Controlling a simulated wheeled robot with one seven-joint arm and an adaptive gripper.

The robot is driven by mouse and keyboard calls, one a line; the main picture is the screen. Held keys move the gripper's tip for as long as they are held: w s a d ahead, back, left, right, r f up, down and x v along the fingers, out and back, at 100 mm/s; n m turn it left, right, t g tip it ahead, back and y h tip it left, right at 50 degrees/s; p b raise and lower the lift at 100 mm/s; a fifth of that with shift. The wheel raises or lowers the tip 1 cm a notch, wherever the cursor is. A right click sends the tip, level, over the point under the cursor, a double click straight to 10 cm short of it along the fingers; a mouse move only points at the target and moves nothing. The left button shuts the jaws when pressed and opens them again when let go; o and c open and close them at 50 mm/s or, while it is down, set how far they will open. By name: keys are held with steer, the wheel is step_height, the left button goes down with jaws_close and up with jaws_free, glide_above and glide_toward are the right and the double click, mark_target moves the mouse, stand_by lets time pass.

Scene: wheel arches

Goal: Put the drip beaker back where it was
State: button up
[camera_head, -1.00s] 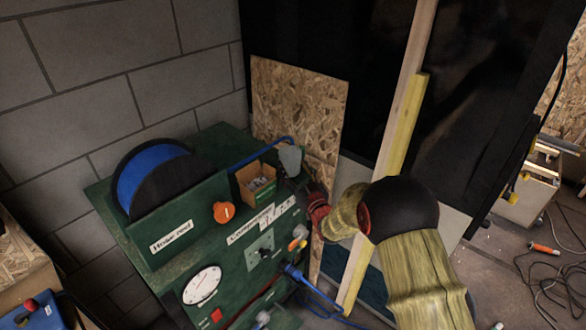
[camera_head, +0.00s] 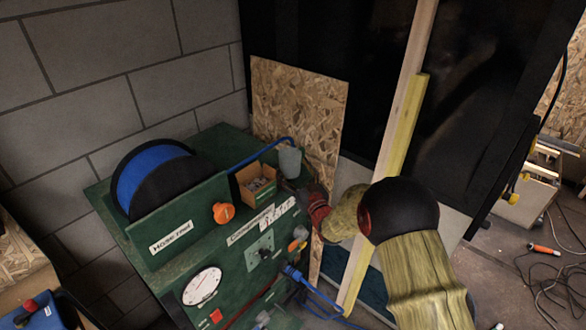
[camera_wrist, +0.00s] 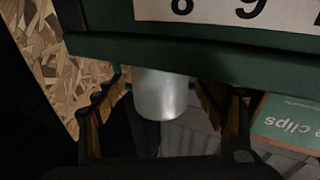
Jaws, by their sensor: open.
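The drip beaker (camera_head: 289,162), a pale grey cup, stands upright on the top of the green compressor cabinet (camera_head: 205,227), near its right back edge. In the wrist view the beaker (camera_wrist: 160,92) shows as a whitish, translucent cylinder between my two fingers. My gripper (camera_wrist: 166,104) is open around it, with a gap on both sides. In the head view my gripper (camera_head: 303,186) is a dark shape just below and right of the beaker, its fingers mostly hidden.
A small cardboard box of clips (camera_head: 257,184) stands close left of the beaker; it also shows in the wrist view (camera_wrist: 288,122). A blue hose reel (camera_head: 155,180) and an orange knob (camera_head: 223,212) are farther left. An OSB board (camera_head: 300,112) stands behind.

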steer(key=p+v, duration=0.1)
steer(key=v, duration=1.1)
steer(key=d+r+m+g+h, duration=0.2)
steer(key=d+r+h, duration=0.2)
steer(key=d+r, duration=0.35)
steer(key=s+d+r+m+g+h, duration=0.1)
steer(key=s+d+r+g+h, duration=0.1)
steer(key=s+d+r+h, duration=0.35)
steer(key=s+d+m+g, duration=0.1)
steer(key=s+d+g, duration=0.1)
steer(key=s, duration=1.5)
steer(key=s+d+m+g, duration=0.1)
steer(key=s+d+g, duration=0.2)
steer(key=s, duration=1.4)
steer(key=g, duration=0.2)
steer(key=shift+s+r+m+g, duration=0.2)
steer(key=shift+r+m+g, duration=0.1)
steer(key=shift+r+m, duration=0.1)
steer(key=shift+d, duration=0.1)
